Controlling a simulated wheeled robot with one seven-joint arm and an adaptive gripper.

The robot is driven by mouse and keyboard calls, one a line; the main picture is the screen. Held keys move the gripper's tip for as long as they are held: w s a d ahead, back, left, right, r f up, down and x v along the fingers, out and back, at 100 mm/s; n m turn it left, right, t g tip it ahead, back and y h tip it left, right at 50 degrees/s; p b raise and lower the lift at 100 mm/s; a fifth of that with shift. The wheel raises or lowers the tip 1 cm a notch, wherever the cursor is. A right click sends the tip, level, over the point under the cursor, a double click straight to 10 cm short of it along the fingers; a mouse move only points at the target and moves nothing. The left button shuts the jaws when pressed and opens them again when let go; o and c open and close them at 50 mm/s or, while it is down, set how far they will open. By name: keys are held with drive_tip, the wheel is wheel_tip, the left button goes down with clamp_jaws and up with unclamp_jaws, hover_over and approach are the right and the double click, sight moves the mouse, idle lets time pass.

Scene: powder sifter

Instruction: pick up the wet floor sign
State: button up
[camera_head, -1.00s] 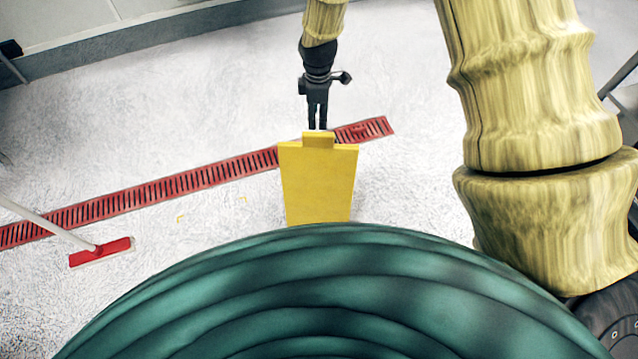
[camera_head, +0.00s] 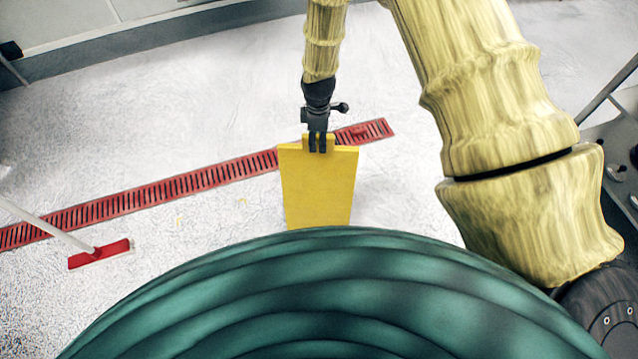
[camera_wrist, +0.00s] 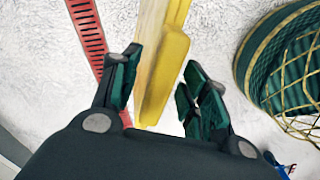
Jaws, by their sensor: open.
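The yellow wet floor sign (camera_head: 318,190) stands upright on the pale floor in the head view, with a narrow handle tab at its top. Its lower end is hidden behind my green body. My gripper (camera_head: 318,145) points down at the handle tab, and its fingers overlap the tab in the picture. In the wrist view the sign's top (camera_wrist: 160,75) lies between the two spread fingers of my gripper (camera_wrist: 160,100). Gaps show on both sides of the sign, so the fingers are open and not closed on it.
A red drain grate (camera_head: 150,195) runs across the floor behind the sign. A red squeegee (camera_head: 100,253) with a pale handle lies at the left. Dark metal legs and shelving (camera_head: 615,130) stand at the right edge. The floor around the sign is mostly clear.

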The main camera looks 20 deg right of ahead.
drive_tip(key=shift+f, duration=0.45)
drive_tip(key=shift+c, duration=0.4)
clamp_jaws()
drive_tip(key=shift+r, duration=0.15)
